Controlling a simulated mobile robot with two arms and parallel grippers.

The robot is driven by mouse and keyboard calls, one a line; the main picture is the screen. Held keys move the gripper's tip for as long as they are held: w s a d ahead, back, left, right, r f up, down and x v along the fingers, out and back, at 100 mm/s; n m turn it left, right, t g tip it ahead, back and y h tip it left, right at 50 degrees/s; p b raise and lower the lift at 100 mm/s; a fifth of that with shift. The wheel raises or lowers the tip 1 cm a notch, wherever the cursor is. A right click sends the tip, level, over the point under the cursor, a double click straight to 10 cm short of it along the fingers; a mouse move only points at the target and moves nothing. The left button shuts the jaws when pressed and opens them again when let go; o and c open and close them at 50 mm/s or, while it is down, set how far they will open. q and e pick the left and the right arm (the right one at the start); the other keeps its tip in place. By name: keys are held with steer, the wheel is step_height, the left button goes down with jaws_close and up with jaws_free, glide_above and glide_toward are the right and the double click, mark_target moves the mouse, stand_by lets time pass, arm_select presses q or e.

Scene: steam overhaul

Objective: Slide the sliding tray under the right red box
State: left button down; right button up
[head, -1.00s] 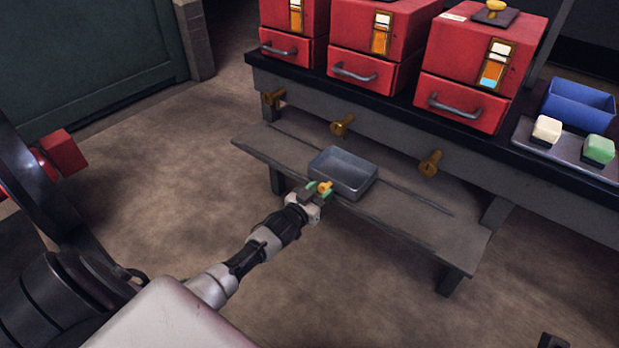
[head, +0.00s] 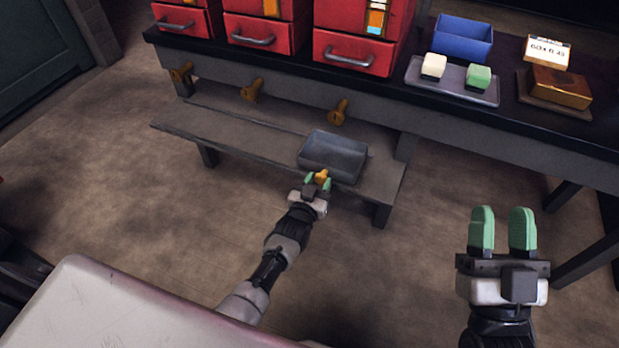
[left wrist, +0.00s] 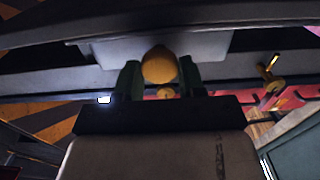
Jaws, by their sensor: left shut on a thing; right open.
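The sliding tray (head: 345,146), a grey open box, sits on the low grey shelf (head: 225,131) near its right end. It is below and in front of the right brass tap (head: 338,112), under the right red box (head: 350,48). My left gripper (head: 318,182) is shut on the tray's yellow knob (head: 322,175) at the front. In the left wrist view the knob (left wrist: 158,66) is between the fingers, against the grey tray front (left wrist: 115,49). My right gripper (head: 504,230) is open and empty, to the right of the shelf.
Two more brass taps (head: 252,90) stick out to the left. The bench above carries a metal tray (head: 452,94) with a cream and a green block, a blue bin (head: 463,38) and a brown block (head: 560,87). The shelf's left part is bare.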

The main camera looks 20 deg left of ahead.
arm_select(q)
steer(key=shift+d+f, duration=0.1)
steer(key=shift+d, duration=0.2)
steer(key=c, duration=0.7)
jaws_free()
steer(key=shift+o, duration=0.2)
arm_select(e)
steer(key=shift+d, duration=0.1)
arm_select(q)
steer(key=shift+s, duration=0.25)
steer(key=s+p, duration=0.2)
steer(key=s, duration=0.2)
steer(key=shift+a, duration=0.2)
steer(key=s+p, duration=0.1)
steer(key=s, duration=0.5)
steer(key=shift+s+a+p, duration=0.15)
steer(key=shift+a+p, duration=0.05)
steer(key=shift+p, duration=0.1)
arm_select(e)
step_height(320, 180, down, 10)
steer(key=d+g+h, duration=0.1)
steer(key=g+h, duration=0.2)
steer(key=g, duration=0.6)
steer(key=shift+w+d+f+g, duration=0.2)
steer(key=shift+w+d+g, duration=0.1)
steer(key=shift+w, duration=0.05)
